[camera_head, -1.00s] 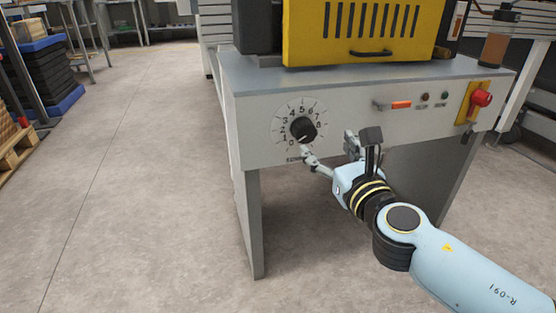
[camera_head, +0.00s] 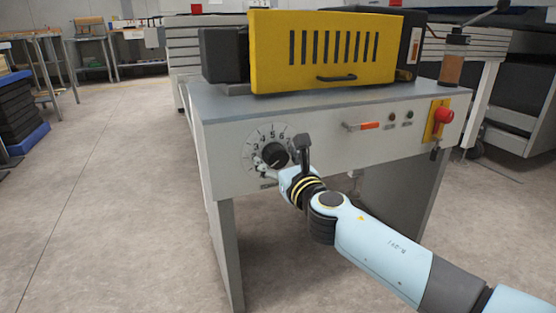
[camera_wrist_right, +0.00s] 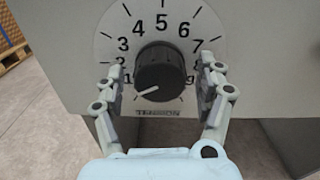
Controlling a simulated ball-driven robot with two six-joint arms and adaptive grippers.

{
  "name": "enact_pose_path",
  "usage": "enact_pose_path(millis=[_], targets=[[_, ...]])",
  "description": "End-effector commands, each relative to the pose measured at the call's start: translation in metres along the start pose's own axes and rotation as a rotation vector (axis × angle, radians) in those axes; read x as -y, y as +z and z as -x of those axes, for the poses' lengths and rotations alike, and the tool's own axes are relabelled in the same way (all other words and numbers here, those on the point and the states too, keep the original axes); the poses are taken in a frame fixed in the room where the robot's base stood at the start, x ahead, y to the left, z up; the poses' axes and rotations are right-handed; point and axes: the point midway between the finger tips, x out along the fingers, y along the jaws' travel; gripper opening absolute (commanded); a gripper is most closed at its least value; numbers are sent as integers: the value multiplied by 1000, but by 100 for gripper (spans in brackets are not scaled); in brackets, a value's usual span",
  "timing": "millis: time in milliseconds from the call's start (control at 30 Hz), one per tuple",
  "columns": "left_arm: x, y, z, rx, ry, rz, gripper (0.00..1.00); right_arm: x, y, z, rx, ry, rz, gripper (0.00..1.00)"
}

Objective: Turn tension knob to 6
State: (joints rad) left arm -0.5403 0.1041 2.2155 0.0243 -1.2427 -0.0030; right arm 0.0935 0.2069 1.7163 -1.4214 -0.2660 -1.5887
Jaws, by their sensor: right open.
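The black tension knob (camera_head: 275,155) sits on a round numbered dial (camera_head: 252,146) on the machine's front panel. In the right wrist view the knob (camera_wrist_right: 162,72) has a white pointer line toward its lower left, below the 1. The dial (camera_wrist_right: 186,12) shows numbers up to 9, with the word TENSION below. My right gripper (camera_wrist_right: 158,82) is open, with one finger on each side of the knob and a gap between. In the head view my right gripper (camera_head: 279,171) is at the dial, partly covering its lower right. My left gripper is not in view.
The grey machine table (camera_head: 310,103) carries a yellow guard (camera_head: 325,50). To the right on the panel are an orange-tipped handle (camera_head: 369,126), small indicator lights and a red button (camera_head: 443,116) on yellow. Open floor (camera_head: 110,200) lies to the left.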

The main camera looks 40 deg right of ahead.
Motion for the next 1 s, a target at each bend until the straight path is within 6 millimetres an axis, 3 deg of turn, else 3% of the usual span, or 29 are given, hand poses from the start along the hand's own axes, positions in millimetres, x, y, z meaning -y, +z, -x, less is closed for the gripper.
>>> enact_pose_path(millis=[267, 700, 1000], targets=[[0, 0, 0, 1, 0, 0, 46, 0, 0, -2, 0, 0, 0, 72], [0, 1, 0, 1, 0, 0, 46, 0, 0, -1, 0, 0, 0, 16], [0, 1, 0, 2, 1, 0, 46, 0, -1, -1, -1, 0, -39, 16]])
